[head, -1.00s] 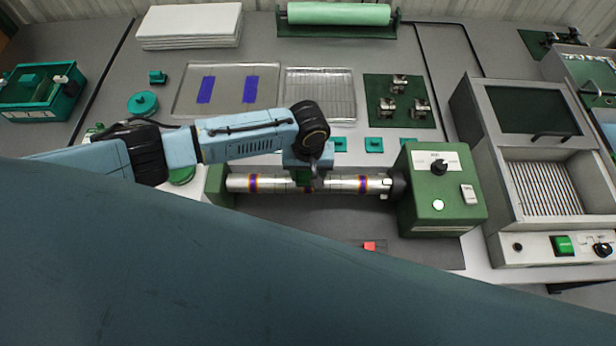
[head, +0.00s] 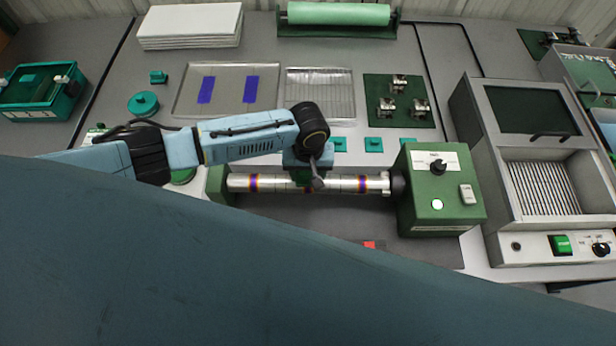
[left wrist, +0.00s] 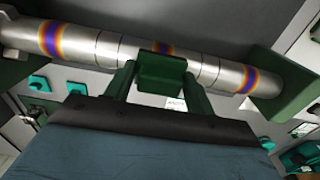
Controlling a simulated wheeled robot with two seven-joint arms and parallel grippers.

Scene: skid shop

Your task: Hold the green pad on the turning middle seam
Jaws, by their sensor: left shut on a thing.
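A steel pipe (head: 330,184) with three purple-and-orange seams lies level in a green turning rig. The middle seam (left wrist: 162,48) shows in the left wrist view just beyond the pad; in the head view my gripper mostly covers it. My left gripper (head: 305,180) is over the pipe's middle. In the left wrist view its green fingers are shut on the green pad (left wrist: 160,72). The pad overlaps the pipe at the middle seam and seems to rest against it; the contact face is hidden. My right gripper is not in view.
The green drive box (head: 440,212) with a knob and a lit lamp (head: 437,205) stands at the pipe's right end. Trays (head: 180,105) and a green mat (head: 400,118) lie behind. A grey machine (head: 550,225) stands right. A small red piece (head: 370,245) lies in front.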

